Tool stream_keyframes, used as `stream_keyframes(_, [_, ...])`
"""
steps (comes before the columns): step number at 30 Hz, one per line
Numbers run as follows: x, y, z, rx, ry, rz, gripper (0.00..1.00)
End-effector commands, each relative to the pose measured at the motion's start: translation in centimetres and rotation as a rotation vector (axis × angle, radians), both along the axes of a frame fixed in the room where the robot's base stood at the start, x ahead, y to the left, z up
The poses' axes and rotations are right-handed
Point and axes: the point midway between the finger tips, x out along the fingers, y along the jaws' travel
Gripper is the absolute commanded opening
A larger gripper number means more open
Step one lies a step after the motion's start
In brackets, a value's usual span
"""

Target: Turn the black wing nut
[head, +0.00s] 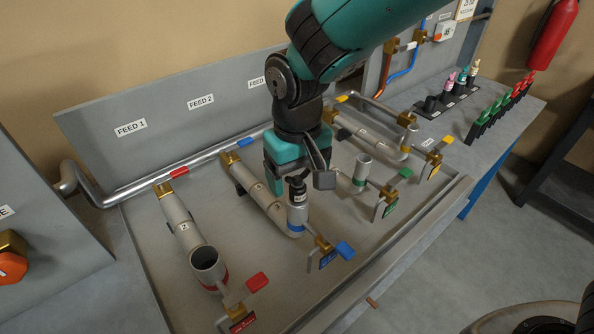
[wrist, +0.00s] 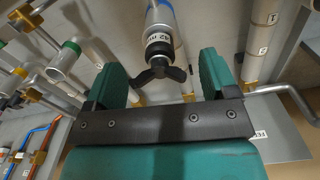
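The black wing nut (wrist: 160,72) shows in the wrist view at the end of a grey cylinder with a blue band and a label (wrist: 158,40). In the head view its dark top (head: 296,183) shows just under my gripper, partly hidden, above the upright blue-banded cylinder (head: 298,213). My gripper (wrist: 163,66) is open. Its two green fingers stand one on each side of the wing nut, with a visible gap on both sides. Nothing is held.
A red-banded open cylinder (head: 207,264) stands to the left and a green-banded one (head: 362,168) to the right. Valves with blue (head: 345,250), red (head: 257,282) and green handles line the tray's front. Pipes run along the tray (head: 105,308). Several coloured items stand on the right bench.

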Motion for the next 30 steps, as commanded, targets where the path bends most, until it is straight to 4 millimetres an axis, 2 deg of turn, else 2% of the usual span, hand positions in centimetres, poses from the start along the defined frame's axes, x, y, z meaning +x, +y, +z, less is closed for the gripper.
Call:
stream_keyframes(8, [0.1, 0.0, 0.3, 0.003, -0.003, -0.001, 0.79])
stream_keyframes(11, [0.2, 0.1, 1.0, 0.004, -0.007, -0.001, 0.79])
stream_keyframes(14, [0.2, 0.1, 2.6, 0.006, -0.008, -0.001, 0.79])
stream_keyframes(24, [0.1, 0.1, 11.2, 0.006, -0.008, -0.001, 0.79])
stream_keyframes(30, [0.1, 0.1, 15.3, 0.004, -0.006, 0.000, 0.79])
